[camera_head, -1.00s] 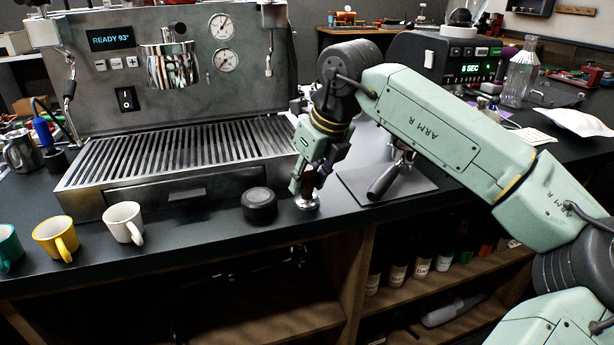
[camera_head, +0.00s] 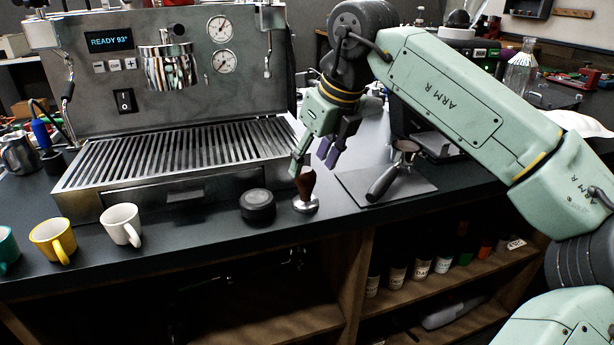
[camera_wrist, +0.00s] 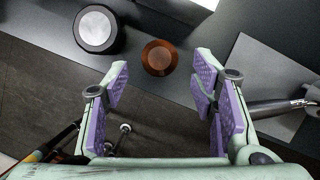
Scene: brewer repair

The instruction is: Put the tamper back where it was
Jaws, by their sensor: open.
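The tamper (camera_head: 306,190) stands upright on the dark counter near its front edge, with a dark reddish-brown handle and a shiny metal base. In the wrist view its round brown handle top (camera_wrist: 159,57) shows from above, just beyond the fingertips. My gripper (camera_head: 314,163) is open above the tamper and slightly behind it; the tamper is free of the fingers. The purple-padded fingers (camera_wrist: 161,88) are spread wide in the wrist view with nothing between them.
A round black puck-like item (camera_head: 258,206) stands left of the tamper. A portafilter (camera_head: 385,180) lies on a grey mat (camera_head: 420,187) to the right. The espresso machine's drip tray (camera_head: 180,155) is behind. Several cups, one white (camera_head: 121,225), stand at left.

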